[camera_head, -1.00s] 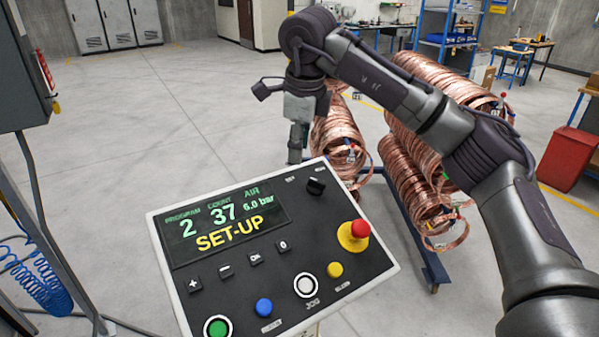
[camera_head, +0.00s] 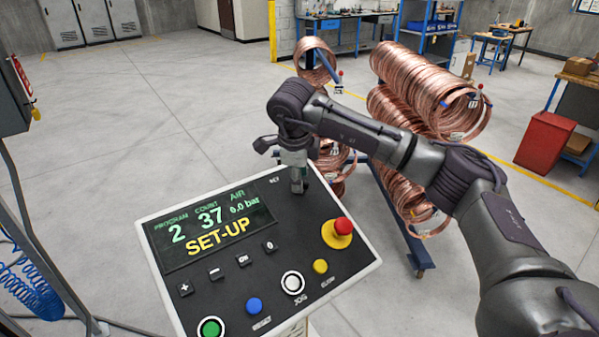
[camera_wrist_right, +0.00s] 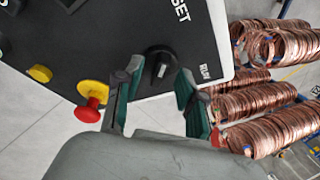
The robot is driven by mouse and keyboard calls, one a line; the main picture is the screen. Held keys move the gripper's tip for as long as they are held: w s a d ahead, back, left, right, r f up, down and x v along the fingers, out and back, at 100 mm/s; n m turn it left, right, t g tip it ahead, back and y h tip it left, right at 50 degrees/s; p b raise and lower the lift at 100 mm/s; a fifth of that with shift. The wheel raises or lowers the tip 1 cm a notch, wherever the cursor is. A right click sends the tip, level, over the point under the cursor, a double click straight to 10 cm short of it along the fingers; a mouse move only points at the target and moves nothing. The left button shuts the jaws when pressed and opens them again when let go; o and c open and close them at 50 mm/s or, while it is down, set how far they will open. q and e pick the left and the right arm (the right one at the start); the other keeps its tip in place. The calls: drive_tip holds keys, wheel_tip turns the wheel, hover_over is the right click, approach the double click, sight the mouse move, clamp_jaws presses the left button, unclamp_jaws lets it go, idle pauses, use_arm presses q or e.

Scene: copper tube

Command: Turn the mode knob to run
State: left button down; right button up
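The control panel (camera_head: 225,285) is a black plate with a white rim, and its display (camera_head: 215,223) reads SET-UP. The black mode knob (camera_wrist_right: 160,62) shows in the right wrist view near the panel's edge, between labels SET and RUN. Its white pointer mark does not point at RUN. My right gripper (camera_wrist_right: 155,98) is open, with one green-padded finger on each side of the knob and a gap to it. In the head view my right gripper (camera_head: 298,190) is over the panel's far right corner and hides the knob. My left gripper is not in view.
A red emergency stop on a yellow base (camera_head: 337,232) sits close to the knob and shows beside a finger in the wrist view (camera_wrist_right: 90,105). Several panel buttons lie nearer. Copper coils (camera_head: 425,90) hang on a blue rack behind the panel.

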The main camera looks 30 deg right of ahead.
drive_tip(key=shift+w+d+f, duration=0.1)
drive_tip(key=shift+w+f, duration=0.05)
drive_tip(key=shift+f, duration=0.3)
clamp_jaws()
